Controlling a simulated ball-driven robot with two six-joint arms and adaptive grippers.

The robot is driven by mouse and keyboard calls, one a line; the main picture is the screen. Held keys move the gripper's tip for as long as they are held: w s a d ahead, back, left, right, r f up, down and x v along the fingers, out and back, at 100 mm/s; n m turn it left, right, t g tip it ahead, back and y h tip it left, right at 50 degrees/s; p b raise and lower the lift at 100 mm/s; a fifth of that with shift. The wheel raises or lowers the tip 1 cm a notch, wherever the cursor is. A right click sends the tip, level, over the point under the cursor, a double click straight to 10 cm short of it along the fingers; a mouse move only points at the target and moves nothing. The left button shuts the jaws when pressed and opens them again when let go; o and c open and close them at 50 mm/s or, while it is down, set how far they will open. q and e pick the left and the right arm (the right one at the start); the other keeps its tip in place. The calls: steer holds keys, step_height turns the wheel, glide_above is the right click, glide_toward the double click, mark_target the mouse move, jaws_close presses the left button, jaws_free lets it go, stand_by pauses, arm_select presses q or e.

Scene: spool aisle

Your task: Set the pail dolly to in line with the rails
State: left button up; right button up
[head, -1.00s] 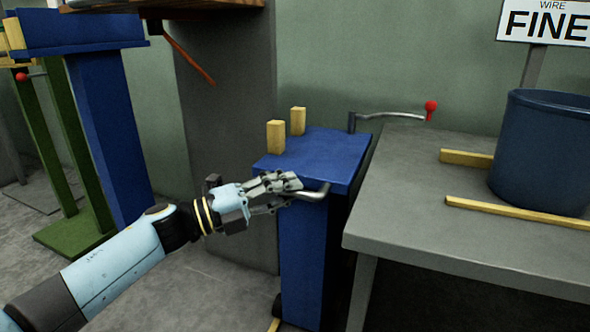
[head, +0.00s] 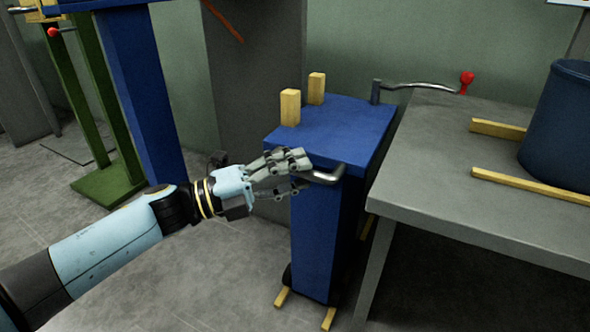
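The pail dolly (head: 326,220) is a blue pedestal with a flat top, standing beside the left end of the grey table. Two yellow blocks (head: 290,108) stand on its top. A grey bar handle (head: 328,176) sticks out of its near side. My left gripper (head: 300,175) is at the left end of this handle, with fingers above and below it. The fingers hide that end, so whether they grip it cannot be told. On the grey table (head: 440,170) lie two yellow rails (head: 530,187), with a dark blue pail (head: 562,125) at their right. My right gripper is out of view.
A lever with a red knob (head: 466,78) reaches over the table's back edge. Yellow strips (head: 328,318) lie on the floor under the dolly. A grey pillar (head: 258,80), blue post (head: 140,95) and green stand (head: 108,185) are at left.

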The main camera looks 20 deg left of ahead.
arm_select(q)
steer(key=shift+r, duration=0.1)
steer(key=v, duration=1.2)
